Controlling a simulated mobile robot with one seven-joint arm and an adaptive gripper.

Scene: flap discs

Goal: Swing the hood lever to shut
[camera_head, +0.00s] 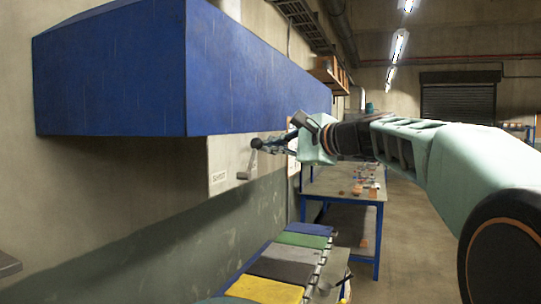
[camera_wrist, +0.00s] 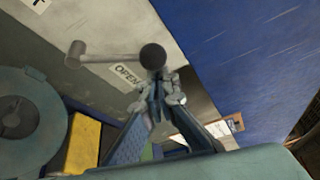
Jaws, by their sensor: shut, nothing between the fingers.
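The hood lever (camera_head: 249,160) has a black ball knob (camera_head: 256,143) on one end and a grey cylindrical end (camera_head: 243,176) on the other. It stands at a pale plate (camera_head: 220,160) under the blue hood (camera_head: 110,75); a "SHUT" label (camera_head: 218,177) is at lower left. In the wrist view the lever rod (camera_wrist: 110,58) passes beside an "OPEN" label (camera_wrist: 128,75). My gripper (camera_head: 268,143) is shut and empty. In the wrist view its fingertips (camera_wrist: 158,95) are beside the black knob (camera_wrist: 153,57); I cannot tell whether they touch.
Below lies a bench with yellow (camera_head: 265,290), grey, black, green and blue panels. A blue-framed table (camera_head: 340,190) with small parts stands farther back. The blue hood is close above my gripper. The aisle floor (camera_head: 410,260) to the right is clear.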

